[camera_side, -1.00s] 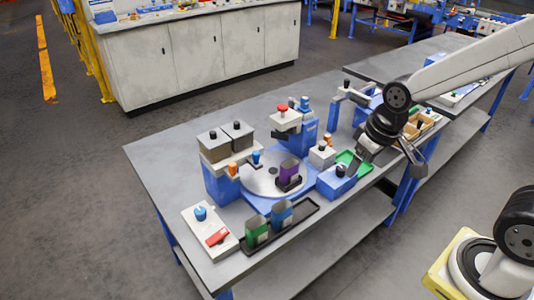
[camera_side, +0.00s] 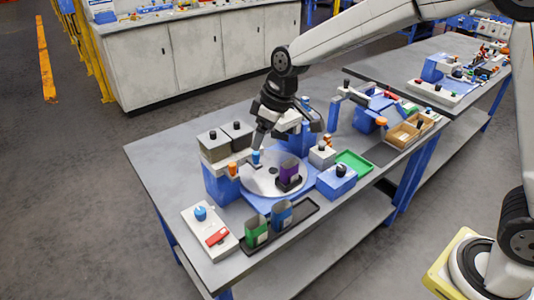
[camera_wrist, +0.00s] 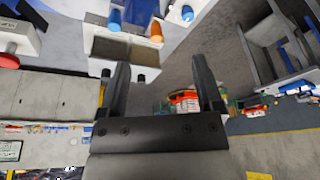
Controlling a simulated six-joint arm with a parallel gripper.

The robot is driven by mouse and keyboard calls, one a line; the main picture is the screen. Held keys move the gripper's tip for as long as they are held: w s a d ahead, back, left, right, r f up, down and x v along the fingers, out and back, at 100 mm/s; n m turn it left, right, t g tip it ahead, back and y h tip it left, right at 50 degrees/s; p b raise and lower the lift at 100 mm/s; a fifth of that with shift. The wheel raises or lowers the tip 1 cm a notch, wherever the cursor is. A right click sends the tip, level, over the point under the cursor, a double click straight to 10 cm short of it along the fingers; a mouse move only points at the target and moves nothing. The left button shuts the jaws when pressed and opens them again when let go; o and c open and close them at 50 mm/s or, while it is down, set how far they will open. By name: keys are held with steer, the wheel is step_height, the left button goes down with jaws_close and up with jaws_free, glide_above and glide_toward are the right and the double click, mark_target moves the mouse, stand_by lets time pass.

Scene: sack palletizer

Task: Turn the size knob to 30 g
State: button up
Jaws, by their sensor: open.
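The lettering is too small to read, so I cannot tell which knob is the size knob. A blue knob (camera_side: 256,157) and an orange knob (camera_side: 233,169) sit on the front of the two-hopper station (camera_side: 217,150). Another blue knob (camera_side: 201,213) stands on the white panel (camera_side: 200,228) at the near left of the table. My gripper (camera_side: 287,136) is open and empty, above and behind the hopper station's blue knob. In the wrist view my gripper (camera_wrist: 160,66) points toward the hoppers, with the blue knob (camera_wrist: 115,19) and orange knob (camera_wrist: 157,30) beyond them.
A round turntable (camera_side: 262,181) carries a purple container (camera_side: 289,171). Green (camera_side: 257,232) and blue (camera_side: 281,214) containers stand in a black tray (camera_side: 308,210). A blue box with a black knob (camera_side: 340,170) is at right.

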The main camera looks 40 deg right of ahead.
steer(key=w+a+f+n+y, duration=0.2)
steer(key=w+a+n, duration=0.3)
steer(key=w+a, duration=0.5)
glide_above(199, 210)
steer(key=s+d, duration=0.2)
step_height(199, 210, down, 16)
steer(key=shift+w+d+r, duration=0.15)
steer(key=shift+r, duration=0.1)
steer(key=shift+x, duration=3.85)
steer(key=shift+d+f, duration=0.1)
jaws_close()
